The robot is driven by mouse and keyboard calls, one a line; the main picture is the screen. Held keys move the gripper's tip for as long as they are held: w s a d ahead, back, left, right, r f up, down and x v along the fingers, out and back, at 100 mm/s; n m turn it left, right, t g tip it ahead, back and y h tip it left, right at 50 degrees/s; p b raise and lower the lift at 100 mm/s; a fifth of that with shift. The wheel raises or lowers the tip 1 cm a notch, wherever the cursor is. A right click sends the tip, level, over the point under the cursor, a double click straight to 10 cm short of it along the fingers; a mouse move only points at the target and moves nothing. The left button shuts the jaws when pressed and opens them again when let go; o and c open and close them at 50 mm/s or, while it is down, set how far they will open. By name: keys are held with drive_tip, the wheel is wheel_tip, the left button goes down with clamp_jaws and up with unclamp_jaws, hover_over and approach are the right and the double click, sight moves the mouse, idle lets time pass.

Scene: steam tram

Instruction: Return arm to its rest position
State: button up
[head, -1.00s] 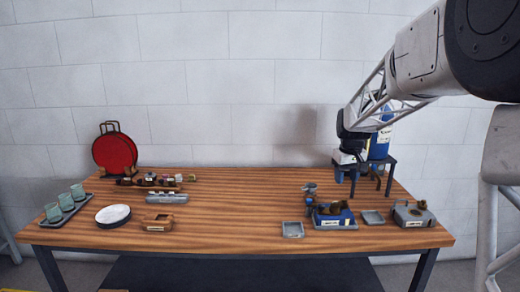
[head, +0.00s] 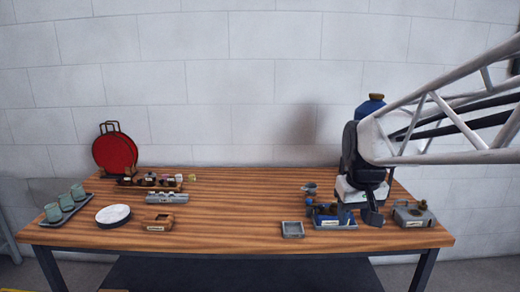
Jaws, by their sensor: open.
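My gripper (head: 362,210) is in the head view at the right part of the wooden table (head: 240,225). It points down, low over the table, beside the blue-and-grey tray unit (head: 333,216). The jaws are open, and I see nothing held between them. My forearm comes in from the right edge. My wrist hides most of the blue container (head: 371,104) and its stand at the back right. The small grey tray seen there earlier is mostly hidden too.
A grey box (head: 413,215) stands right of my gripper, and a small square tray (head: 292,229) lies to the left. Farther left are a wooden box (head: 159,225), a white plate (head: 113,215), green cups (head: 65,201) and a red round object (head: 114,153). The table's middle is clear.

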drive_tip(key=s+a+f, duration=0.1)
drive_tip(key=s+f, duration=0.1)
drive_tip(key=s, duration=0.7)
drive_tip(key=s+a+f+m, duration=0.1)
drive_tip(key=s+f, duration=0.2)
drive_tip(key=s, duration=0.7)
drive_tip(key=shift+a+f+t, duration=0.3)
drive_tip(key=shift+a+t, duration=0.05)
drive_tip(key=shift+t, duration=0.05)
